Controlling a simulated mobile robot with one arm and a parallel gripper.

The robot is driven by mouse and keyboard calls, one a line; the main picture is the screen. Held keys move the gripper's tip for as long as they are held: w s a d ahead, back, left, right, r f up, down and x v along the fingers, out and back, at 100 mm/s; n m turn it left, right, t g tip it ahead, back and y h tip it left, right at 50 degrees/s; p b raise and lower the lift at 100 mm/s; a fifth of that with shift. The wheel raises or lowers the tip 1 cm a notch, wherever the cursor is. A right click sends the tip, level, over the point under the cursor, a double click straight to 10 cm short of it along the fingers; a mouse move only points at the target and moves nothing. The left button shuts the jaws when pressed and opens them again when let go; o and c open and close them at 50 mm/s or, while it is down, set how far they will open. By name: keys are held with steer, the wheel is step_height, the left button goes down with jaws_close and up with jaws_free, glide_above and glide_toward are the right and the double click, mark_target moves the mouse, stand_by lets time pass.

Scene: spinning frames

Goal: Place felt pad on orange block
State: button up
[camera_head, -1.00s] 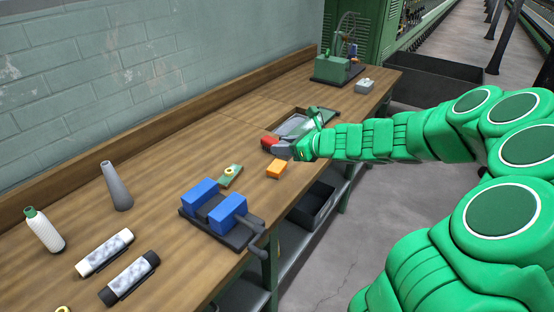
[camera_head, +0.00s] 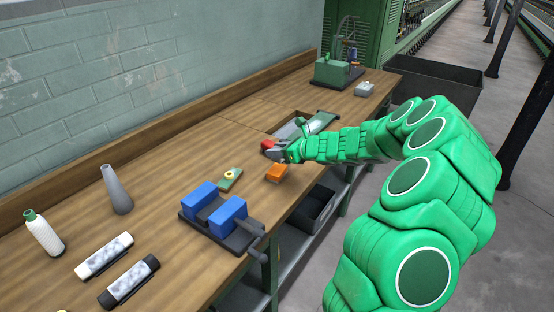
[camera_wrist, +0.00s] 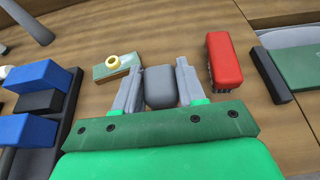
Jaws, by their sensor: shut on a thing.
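My gripper (camera_head: 278,152) is shut on a grey, rounded block, which I take to be the felt pad (camera_wrist: 159,87). It sits between the two grey fingers in the wrist view. In the head view the pad is hard to tell apart from the grey fingers. The orange block (camera_head: 276,173) lies on the bench just in front of my gripper, near the bench's front edge. The gripper and the block look apart in the head view. The block does not show in the wrist view.
A red block-like thing (camera_wrist: 223,60) stands right of my fingers. A green plate with a yellow ring (camera_wrist: 117,65) lies to the left, near the blue-jawed vise (camera_head: 215,210). A recess with a green-edged tray (camera_head: 318,122) lies behind. Bare wooden bench (camera_head: 160,165) is free at left.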

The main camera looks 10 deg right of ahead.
steer(key=shift+w+f, duration=0.45)
steer(key=shift+f, duration=1.7)
steer(key=shift+f, duration=0.2)
steer(key=o, duration=1)
steer(key=shift+o, duration=0.2)
steer(key=shift+r, duration=0.1)
steer(key=shift+r, duration=0.15)
steer(key=v, duration=1.1)
steer(key=shift+s+d, duration=0.25)
steer(key=shift+d, duration=0.05)
